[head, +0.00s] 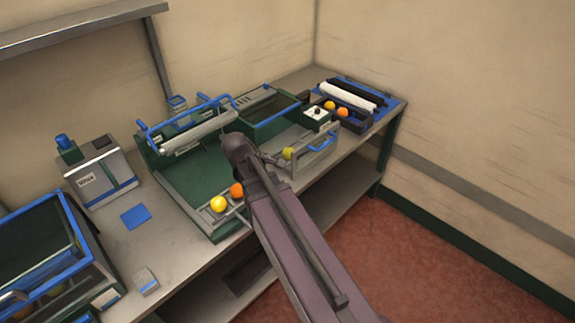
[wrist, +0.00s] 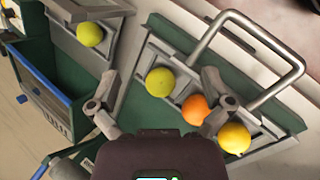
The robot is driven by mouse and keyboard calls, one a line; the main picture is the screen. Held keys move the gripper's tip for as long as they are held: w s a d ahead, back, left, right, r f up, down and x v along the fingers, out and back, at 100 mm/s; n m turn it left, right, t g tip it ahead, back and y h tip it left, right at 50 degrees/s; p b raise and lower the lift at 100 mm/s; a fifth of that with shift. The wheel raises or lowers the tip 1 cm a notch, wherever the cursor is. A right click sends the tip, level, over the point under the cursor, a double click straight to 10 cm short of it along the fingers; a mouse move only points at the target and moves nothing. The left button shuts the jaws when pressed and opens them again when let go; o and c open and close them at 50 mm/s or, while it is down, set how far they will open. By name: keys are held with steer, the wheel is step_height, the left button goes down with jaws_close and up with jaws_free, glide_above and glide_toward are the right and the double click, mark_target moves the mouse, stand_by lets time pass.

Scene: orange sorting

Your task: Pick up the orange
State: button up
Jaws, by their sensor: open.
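The orange (wrist: 195,109) lies in a row in the green tray, between a yellow-green fruit (wrist: 160,82) and a yellow fruit (wrist: 234,138) in the wrist view. In the head view the orange (head: 237,189) sits at the tray's front edge beside the yellow fruit (head: 218,204), just left of my arm. My gripper (wrist: 159,82) is open and empty in the wrist view. Its right finger overlaps the edge of the orange in the picture, and the yellow-green fruit shows between the fingers. I cannot tell any contact. My arm hides part of the tray in the head view.
A metal handle (wrist: 296,62) rises beside the fruit row. A grey tray with a blue handle (head: 322,141) holds another yellow-green fruit (head: 288,153). A labelled machine (head: 104,178) and a blue-rimmed case (head: 70,225) stand left.

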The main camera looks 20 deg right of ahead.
mark_target(286, 152)
steer(key=w+f+n+h+b, duration=0.1)
steer(key=w+n+b, duration=0.1)
steer(key=w+d+f+n+t+h+b, duration=0.1)
steer(key=w+n+b, duration=0.1)
steer(key=w+d+f+n+h+b, duration=0.1)
steer(key=w+f+b, duration=0.1)
steer(key=shift+d+n, duration=0.2)
steer(key=shift+n, duration=0.2)
steer(key=w+n+h+b, duration=0.1)
steer(key=w+f+n+t+h+b, duration=0.1)
steer(key=w+n+b, duration=0.1)
steer(key=w+d+n+b, duration=0.1)
steer(key=n+b, duration=0.1)
steer(key=shift+w+f+t+h, duration=0.2)
steer(key=shift+w+t+h, duration=0.1)
steer(key=shift+h, duration=0.1)
steer(key=shift+w+n+t+h+b, duration=0.3)
steer(key=shift+w+n+h+b, duration=0.15)
steer(key=shift+n+b, duration=0.35)
steer(key=shift+w+r, duration=0.15)
steer(key=shift+w, duration=0.05)
steer(key=b+x, duration=0.3)
steer(key=x, duration=0.4)
steer(key=shift+w+d, duration=0.1)
steer(key=shift+d, duration=0.1)
steer(key=shift+w+d+f, duration=0.15)
steer(key=shift+d+f, duration=0.1)
steer(key=shift+d, duration=0.2)
